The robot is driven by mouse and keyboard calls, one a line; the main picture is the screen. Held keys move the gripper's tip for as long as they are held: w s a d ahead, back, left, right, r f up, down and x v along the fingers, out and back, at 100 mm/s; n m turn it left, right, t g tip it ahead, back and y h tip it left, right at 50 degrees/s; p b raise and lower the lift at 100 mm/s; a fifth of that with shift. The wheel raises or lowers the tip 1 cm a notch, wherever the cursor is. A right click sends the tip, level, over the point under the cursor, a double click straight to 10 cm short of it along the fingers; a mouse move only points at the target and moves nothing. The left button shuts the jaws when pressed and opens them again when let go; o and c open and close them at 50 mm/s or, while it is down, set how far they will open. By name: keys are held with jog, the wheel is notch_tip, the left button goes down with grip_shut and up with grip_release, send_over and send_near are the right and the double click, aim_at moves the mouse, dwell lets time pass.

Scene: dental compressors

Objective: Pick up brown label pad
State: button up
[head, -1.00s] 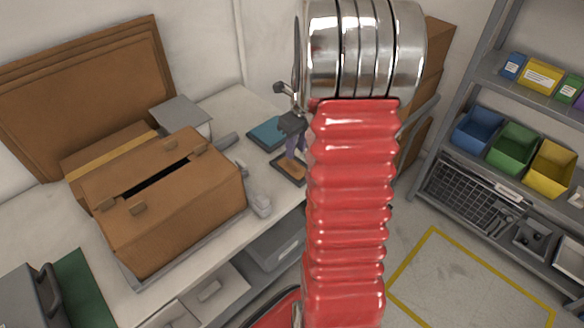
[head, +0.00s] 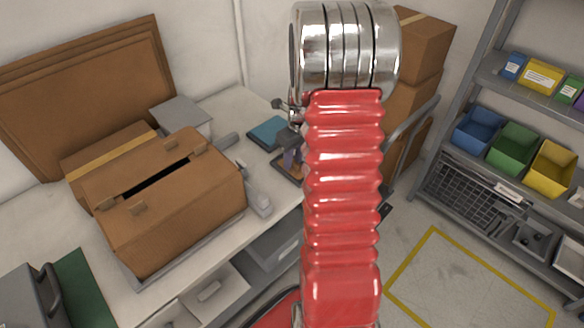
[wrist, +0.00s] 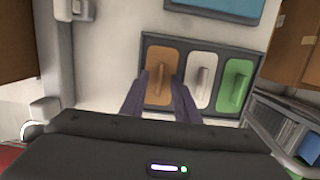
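The brown label pad (wrist: 161,58) lies in the left slot of a dark tray (wrist: 190,38) in the wrist view. It has a raised grip ridge. A white pad (wrist: 200,66) and a green pad (wrist: 234,84) lie to its right. My gripper (wrist: 158,79) is open, its two purple-grey fingers pointing at the brown pad, one toward each side of its ridge. I cannot tell whether they touch it. In the head view my gripper (head: 290,158) is over the tray, and my red arm hides most of the pads.
A teal flat item (head: 267,132) lies behind the tray on the bench. A large slotted cardboard box (head: 170,205) stands at left, with a grey device (head: 255,190) between. Shelves with coloured bins (head: 512,147) stand at right.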

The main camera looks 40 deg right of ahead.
dwell(0.5)
grip_shut()
